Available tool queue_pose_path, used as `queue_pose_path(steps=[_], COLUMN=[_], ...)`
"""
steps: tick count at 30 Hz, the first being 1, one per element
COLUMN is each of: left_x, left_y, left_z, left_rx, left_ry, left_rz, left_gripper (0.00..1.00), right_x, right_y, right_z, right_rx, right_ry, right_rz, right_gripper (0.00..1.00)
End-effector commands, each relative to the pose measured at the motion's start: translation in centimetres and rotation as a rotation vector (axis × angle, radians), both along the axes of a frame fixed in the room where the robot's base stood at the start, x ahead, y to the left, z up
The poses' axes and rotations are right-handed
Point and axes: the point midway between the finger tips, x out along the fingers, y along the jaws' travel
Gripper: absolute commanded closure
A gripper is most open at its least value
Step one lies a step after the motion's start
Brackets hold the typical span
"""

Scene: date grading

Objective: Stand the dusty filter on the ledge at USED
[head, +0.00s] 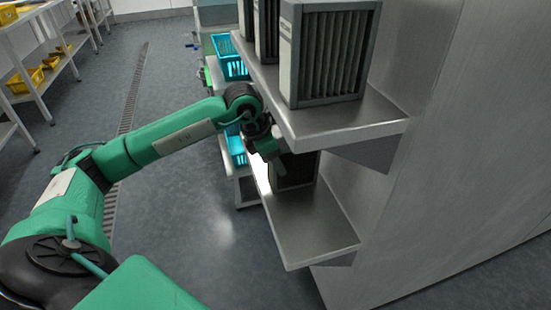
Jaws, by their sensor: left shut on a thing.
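The dusty filter (294,174), a dark framed block, is upright at the lower ledge (312,228). The upper ledge hides its top, and I cannot tell whether its base touches the lower ledge. My left gripper (277,160) is shut on its left side, just under the upper ledge's edge; its fingertips are partly hidden. No USED marking can be read. My right gripper is not in view.
The upper ledge (350,125) overhangs close above my gripper and bears a large grey pleated filter (328,55) with others behind. The lower ledge's near part is bare. Blue baskets (235,68) stand behind. Open floor lies left.

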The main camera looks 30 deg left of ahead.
Motion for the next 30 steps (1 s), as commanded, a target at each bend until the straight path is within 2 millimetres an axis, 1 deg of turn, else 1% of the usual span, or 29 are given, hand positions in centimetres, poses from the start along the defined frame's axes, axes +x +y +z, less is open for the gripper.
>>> queue_pose_path(steps=[4, 5, 6, 8, 14, 20, 23, 28, 30], left_x=[0.0, 0.0, 0.0, 0.0, 0.0, 0.0, -0.3, -1.5, -2.5], left_y=[0.0, 0.0, 0.0, 0.0, 0.0, 0.0, 0.4, 1.5, 2.3], left_z=[-0.3, -0.3, -0.2, -0.2, -0.2, 0.1, 1.4, 5.2, 4.5], left_rx=[-0.001, 0.0, 0.0, 0.0, 0.0, 0.0, 0.002, 0.003, 0.003], left_ry=[-0.001, 0.0, 0.0, 0.0, 0.0, 0.0, -0.004, -0.005, 0.003], left_rz=[0.0, 0.0, 0.0, 0.0, 0.0, 0.0, 0.002, 0.003, 0.004], left_gripper=[0.79, 0.47, 0.39, 0.29, 0.29, 0.29, 0.29, 0.29, 0.29], right_x=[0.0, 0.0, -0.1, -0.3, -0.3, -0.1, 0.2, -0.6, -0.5], right_y=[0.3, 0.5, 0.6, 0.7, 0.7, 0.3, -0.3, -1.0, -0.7], right_z=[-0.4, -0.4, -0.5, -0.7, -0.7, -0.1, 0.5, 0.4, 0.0], right_rx=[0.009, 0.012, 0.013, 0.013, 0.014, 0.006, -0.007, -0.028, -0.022], right_ry=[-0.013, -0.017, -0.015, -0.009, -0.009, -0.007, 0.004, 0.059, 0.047], right_rz=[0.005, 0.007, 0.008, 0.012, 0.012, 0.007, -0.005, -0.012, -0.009], right_gripper=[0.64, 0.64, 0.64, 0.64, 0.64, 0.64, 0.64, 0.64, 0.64])
